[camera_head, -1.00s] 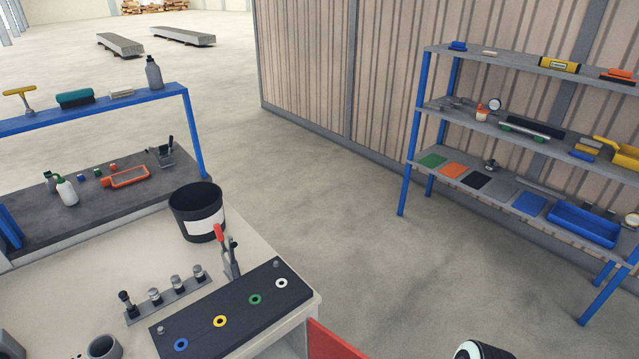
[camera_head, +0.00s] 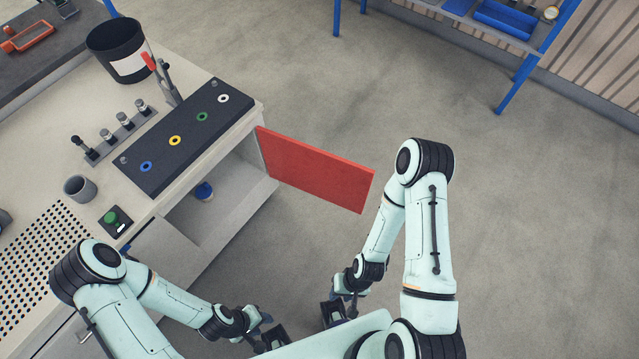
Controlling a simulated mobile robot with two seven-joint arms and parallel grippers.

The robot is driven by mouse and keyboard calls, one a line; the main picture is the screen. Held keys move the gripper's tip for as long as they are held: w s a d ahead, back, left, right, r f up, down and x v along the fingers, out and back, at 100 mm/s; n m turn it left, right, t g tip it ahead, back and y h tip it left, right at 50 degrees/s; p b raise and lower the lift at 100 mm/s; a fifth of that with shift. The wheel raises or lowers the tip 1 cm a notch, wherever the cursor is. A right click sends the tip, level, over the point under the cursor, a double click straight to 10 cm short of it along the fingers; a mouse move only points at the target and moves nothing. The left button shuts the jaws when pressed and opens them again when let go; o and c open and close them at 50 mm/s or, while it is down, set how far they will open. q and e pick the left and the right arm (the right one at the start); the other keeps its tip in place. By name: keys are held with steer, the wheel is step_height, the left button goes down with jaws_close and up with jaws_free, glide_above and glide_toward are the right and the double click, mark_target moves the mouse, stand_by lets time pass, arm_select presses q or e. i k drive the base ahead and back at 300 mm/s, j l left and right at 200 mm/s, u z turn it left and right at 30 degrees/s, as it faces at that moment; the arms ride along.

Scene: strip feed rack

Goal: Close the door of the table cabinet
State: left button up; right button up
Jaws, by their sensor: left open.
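The red door (camera_head: 314,170) of the table cabinet (camera_head: 236,205) stands open. It sticks out to the right from the cabinet's far corner. Through the opening a blue item (camera_head: 204,190) shows inside. My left gripper (camera_head: 272,338) is low in front of the cabinet, near the bottom of the picture, open and apart from the door. My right gripper (camera_head: 335,312) is to its right, below the door in the picture and not touching it. Its jaws are small and partly hidden by my arm, so I cannot tell if they are open.
The worktop carries a dark panel with coloured rings (camera_head: 188,138), a black bucket (camera_head: 118,50), a grey cup (camera_head: 78,188) and a green button box (camera_head: 114,220). A blue-legged shelf (camera_head: 515,82) stands at the upper right. The floor (camera_head: 540,230) right of the door is clear.

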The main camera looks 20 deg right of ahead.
mark_target(334, 178)
steer(key=k+u, duration=0.1)
steer(key=u, duration=0.7)
steer(key=k+j+u, duration=0.1)
steer(key=u, duration=0.3)
steer(key=l+u, duration=0.45)
steer(key=k+l+u, duration=0.15)
steer(key=u, duration=0.35)
steer(key=k+l, duration=0.2)
steer(key=l, duration=0.2)
steer(key=k+l, duration=0.2)
steer(key=l, duration=0.2)
steer(key=k+l, duration=0.2)
steer(key=l, duration=0.25)
steer(key=k+l, duration=0.25)
steer(key=l, duration=0.15)
steer(key=k+l, duration=0.2)
steer(key=l, duration=0.2)
steer(key=k+l, duration=0.2)
steer(key=l, duration=0.2)
steer(key=k+l, duration=0.2)
steer(key=l, duration=0.25)
steer(key=i+l+z, duration=0.15)
steer(key=l, duration=0.15)
steer(key=i+l+z, duration=0.1)
steer(key=l, duration=0.2)
